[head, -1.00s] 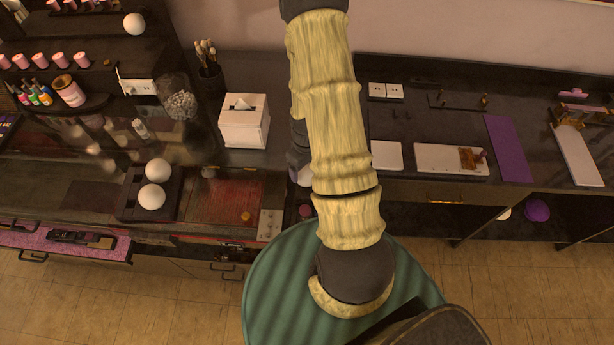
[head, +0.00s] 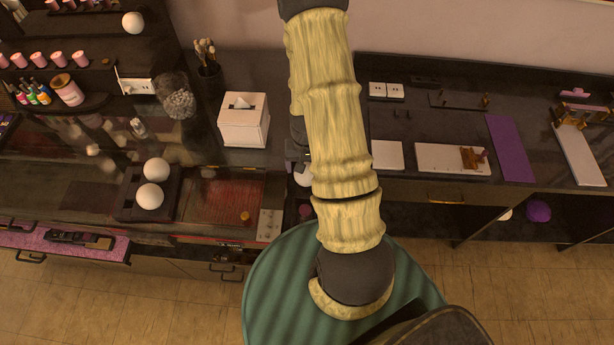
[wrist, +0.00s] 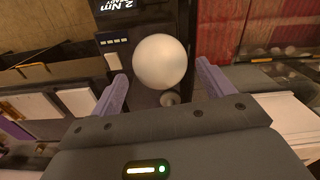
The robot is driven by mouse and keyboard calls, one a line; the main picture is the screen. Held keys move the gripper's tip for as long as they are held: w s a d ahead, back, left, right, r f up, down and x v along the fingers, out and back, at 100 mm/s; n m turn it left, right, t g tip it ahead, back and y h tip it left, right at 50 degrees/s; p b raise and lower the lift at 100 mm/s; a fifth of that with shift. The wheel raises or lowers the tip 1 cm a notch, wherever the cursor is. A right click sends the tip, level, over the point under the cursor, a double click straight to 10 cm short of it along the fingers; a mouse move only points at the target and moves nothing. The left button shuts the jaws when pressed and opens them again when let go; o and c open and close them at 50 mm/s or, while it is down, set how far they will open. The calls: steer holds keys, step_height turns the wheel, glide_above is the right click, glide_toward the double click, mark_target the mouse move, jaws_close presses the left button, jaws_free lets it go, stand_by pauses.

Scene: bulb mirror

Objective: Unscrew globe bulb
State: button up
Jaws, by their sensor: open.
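A white globe bulb (wrist: 160,62) shows in the wrist view in front of a dark panel (wrist: 133,42) with white lettering. My gripper (wrist: 162,72) is open, with one lavender finger to the left of the bulb and one to the right. Gaps show between the fingers and the bulb in this view; its depth between them is hard to judge. A small round knob-like part (wrist: 170,98) is below the bulb. In the head view a white globe (head: 303,175) shows partly behind my arm, which hides most of my gripper.
Two white globes (head: 157,170) (head: 150,196) sit in a dark tray (head: 130,206) on the left counter. Another globe (head: 133,22) is at the upper left. A tissue box (head: 243,125) and a brush cup (head: 209,72) stand left of my arm. A green round seat (head: 275,285) is below it.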

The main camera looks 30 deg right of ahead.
steer(key=shift+f, duration=0.1)
steer(key=shift+f+b, duration=1.3)
steer(key=shift+f, duration=0.1)
steer(key=shift+c, duration=0.2)
steer(key=c, duration=0.7)
steer(key=n, duration=0.5)
steer(key=shift+n, duration=0.5)
steer(key=n, duration=0.4)
